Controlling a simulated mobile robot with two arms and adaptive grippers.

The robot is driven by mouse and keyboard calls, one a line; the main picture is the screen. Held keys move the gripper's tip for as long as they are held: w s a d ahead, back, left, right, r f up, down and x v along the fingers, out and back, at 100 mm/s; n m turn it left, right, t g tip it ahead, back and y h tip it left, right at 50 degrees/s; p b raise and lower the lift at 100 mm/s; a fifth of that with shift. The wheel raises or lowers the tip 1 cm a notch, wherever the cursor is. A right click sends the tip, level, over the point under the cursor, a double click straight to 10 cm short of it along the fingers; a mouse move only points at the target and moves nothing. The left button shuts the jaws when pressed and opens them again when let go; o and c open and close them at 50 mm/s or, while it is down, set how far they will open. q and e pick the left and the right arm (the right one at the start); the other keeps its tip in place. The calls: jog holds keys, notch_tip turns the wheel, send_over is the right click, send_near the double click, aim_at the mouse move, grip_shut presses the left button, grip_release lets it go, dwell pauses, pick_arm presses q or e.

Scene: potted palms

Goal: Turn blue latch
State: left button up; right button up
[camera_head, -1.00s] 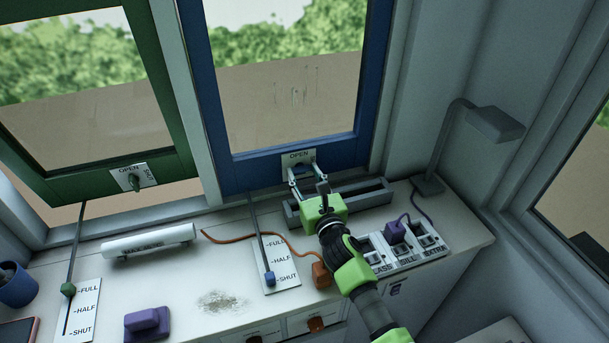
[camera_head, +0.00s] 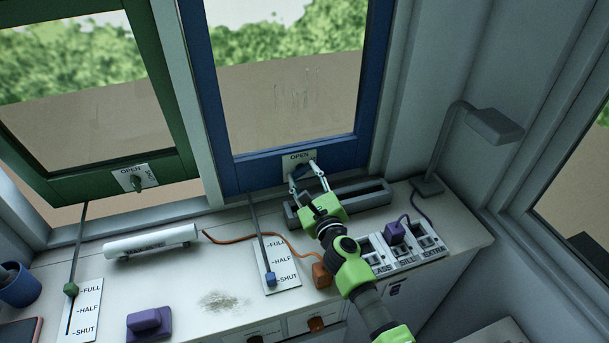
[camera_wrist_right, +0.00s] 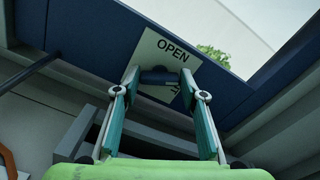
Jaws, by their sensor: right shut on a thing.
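The blue latch (camera_wrist_right: 158,76) sits on a pale plate (camera_head: 299,156) marked OPEN, low on the blue window frame (camera_head: 262,166). In the right wrist view the latch lies crosswise between my fingertips, under the word OPEN. My right gripper (camera_head: 304,179) is shut on the latch, with one finger at each end of it. The right gripper also shows in the wrist view (camera_wrist_right: 159,84). The plate's lower lettering is partly hidden by the latch and fingers. My left gripper is not in view.
A grey trough (camera_head: 360,196) lies on the sill just below the latch. A lamp (camera_head: 493,127) stands to the right. A switch panel (camera_head: 410,251) with a purple plug and an orange cable (camera_head: 258,234) lie near my right arm. The green window (camera_head: 95,180) is at left.

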jog(key=shift+n, duration=0.8)
jog(key=shift+f, duration=0.1)
jog(key=o, duration=1.1)
jog(key=shift+o, duration=0.2)
notch_tip(320, 180, up, 2)
jog(key=shift+w+r, duration=0.1)
jog(key=shift+w, duration=0.05)
jog(key=shift+r, duration=0.6)
jog(key=shift+s+r, duration=0.2)
jog(key=shift+r, duration=3.1)
